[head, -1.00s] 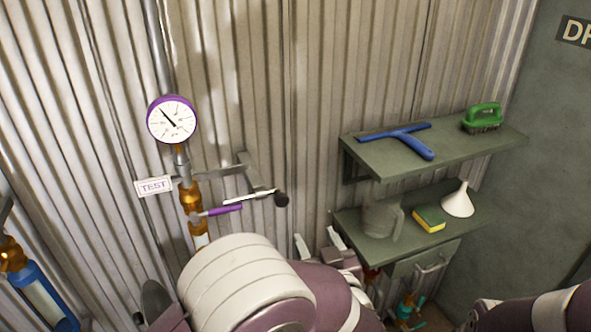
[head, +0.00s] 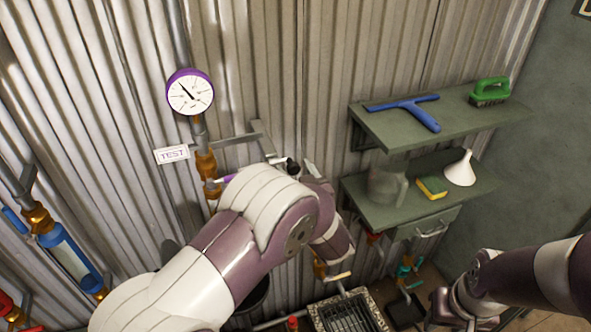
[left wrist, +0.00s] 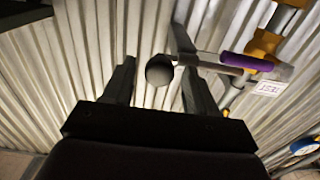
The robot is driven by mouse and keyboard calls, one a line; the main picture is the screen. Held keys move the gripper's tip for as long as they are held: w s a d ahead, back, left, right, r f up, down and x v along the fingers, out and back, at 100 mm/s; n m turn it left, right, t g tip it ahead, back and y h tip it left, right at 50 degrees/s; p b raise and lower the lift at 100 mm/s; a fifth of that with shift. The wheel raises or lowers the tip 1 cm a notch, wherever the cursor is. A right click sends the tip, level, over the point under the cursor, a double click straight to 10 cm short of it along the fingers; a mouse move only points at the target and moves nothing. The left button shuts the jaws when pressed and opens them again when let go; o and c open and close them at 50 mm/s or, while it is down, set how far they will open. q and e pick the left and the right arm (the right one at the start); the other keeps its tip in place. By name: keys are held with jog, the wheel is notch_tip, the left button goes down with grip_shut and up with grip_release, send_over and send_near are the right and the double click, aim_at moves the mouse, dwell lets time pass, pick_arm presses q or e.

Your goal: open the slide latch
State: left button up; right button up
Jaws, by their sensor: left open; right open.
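The slide latch is a pale rod with a dark round knob (left wrist: 160,72), beside a grey bracket (head: 235,137) on the corrugated wall. In the left wrist view the rod (left wrist: 205,64) runs right from the knob toward a purple lever handle (left wrist: 245,62). My left gripper (head: 293,165) is open at the latch. Its fingers stand on either side of the knob in the left wrist view, with gaps visible; whether the knob lies fully between them in depth is unclear. In the head view my left arm hides much of the rod. My right gripper (head: 455,318) is open, low at the right.
A gauge (head: 190,92) and TEST tag (head: 172,154) sit on the brass-fitted pipe left of the latch. Shelves (head: 385,135) at right hold a squeegee (head: 410,109), green brush (head: 490,91), sponge (head: 432,187) and funnel (head: 460,170). A floor grate (head: 350,318) lies below.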

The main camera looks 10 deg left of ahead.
pick_arm(q)
jog(key=shift+d, duration=0.1)
jog(key=c, duration=0.7)
grip_shut()
jog(key=shift+w+d, duration=0.1)
jog(key=shift+w, duration=0.05)
jog(key=w+d+b, duration=0.1)
jog(key=d, duration=0.1)
jog(key=w+d+b, duration=0.1)
jog(key=w+d, duration=0.1)
jog(key=shift+w+d, duration=0.1)
jog(key=shift+d, duration=0.25)
jog(key=o, duration=0.7)
grip_release()
